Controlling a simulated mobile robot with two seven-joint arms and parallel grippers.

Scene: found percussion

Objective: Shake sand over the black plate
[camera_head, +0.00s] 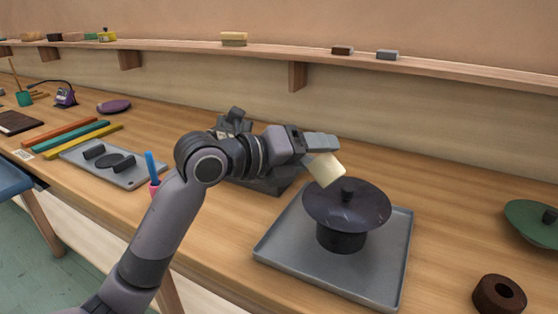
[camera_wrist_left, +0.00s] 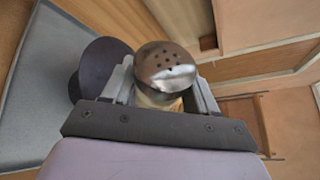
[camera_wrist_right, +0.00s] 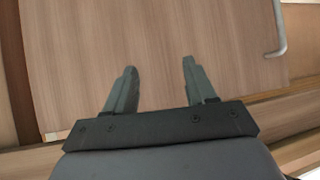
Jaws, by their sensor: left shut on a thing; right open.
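In the left wrist view the shaker's metal cap (camera_wrist_left: 165,68) shows several holes. I see no sand on the plate or falling. My right gripper (camera_wrist_right: 158,85) is open and empty, in the right wrist view only, above a wooden surface.
A green disc (camera_head: 535,220) and a brown ring (camera_head: 499,295) lie to the right. A dark grey device stands behind my left arm. A grey board (camera_head: 130,178) and coloured bars (camera_head: 75,136) lie left. A wall shelf (camera_head: 430,66) runs behind.

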